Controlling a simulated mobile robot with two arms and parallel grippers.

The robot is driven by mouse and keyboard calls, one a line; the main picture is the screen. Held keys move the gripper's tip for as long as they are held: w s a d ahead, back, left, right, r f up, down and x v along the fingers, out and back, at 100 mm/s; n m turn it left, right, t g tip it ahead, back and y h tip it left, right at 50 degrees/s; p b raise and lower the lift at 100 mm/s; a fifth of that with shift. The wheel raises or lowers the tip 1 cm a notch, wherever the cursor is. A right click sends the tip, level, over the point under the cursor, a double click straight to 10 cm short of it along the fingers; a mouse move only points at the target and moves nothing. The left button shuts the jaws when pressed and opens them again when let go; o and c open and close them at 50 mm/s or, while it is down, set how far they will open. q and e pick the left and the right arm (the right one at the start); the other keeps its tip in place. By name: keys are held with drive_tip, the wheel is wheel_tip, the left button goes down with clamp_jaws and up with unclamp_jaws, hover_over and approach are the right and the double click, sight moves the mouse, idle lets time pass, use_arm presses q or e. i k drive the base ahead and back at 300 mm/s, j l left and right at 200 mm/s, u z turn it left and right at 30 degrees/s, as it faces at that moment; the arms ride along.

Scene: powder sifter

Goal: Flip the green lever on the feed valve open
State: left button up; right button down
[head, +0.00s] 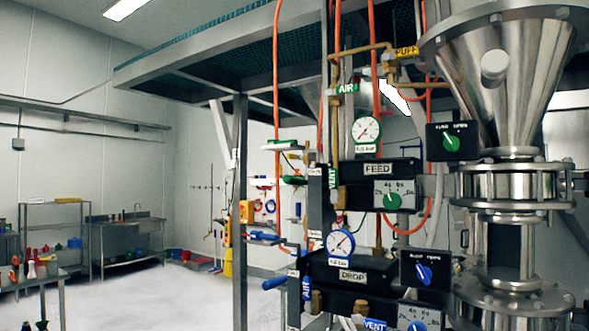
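The black box labelled FEED (378,170) is mounted on the frame at right of centre, with a round green-rimmed gauge (367,129) above it. A green knob (391,202) sits on the dial panel at its front. Another green knob (451,143) is on a black switch plate to the right. A green AIR tag (345,88) is on the pipe above, and a green VENT tag (332,178) is at the box's left side. Neither of my grippers shows.
The box labelled DROP (352,276) with a blue gauge and blue knob is below. A steel hopper (508,75) and its column stand at right. Orange hoses and a grey post (240,215) are in front. Open floor (140,298) lies at left, beyond a table with tools.

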sight(290, 179)
drive_tip(key=j+z, duration=0.15)
drive_tip(key=j, duration=0.35)
drive_tip(key=k+j+z, duration=0.1)
drive_tip(key=j, duration=0.4)
drive_tip(key=k+j+z, duration=0.15)
drive_tip(key=j, duration=0.35)
drive_tip(key=i+j+z, duration=0.3)
drive_tip(key=i+j, duration=0.2)
drive_tip(key=j, duration=0.2)
drive_tip(key=i+j+z, duration=0.15)
drive_tip(key=j, duration=0.25)
drive_tip(key=i+j+z, duration=0.15)
drive_tip(key=i+j, duration=0.15)
drive_tip(key=j, duration=0.15)
drive_tip(key=i+j, duration=0.3)
drive_tip(key=i+z, duration=0.05)
drive_tip(key=i, duration=0.05)
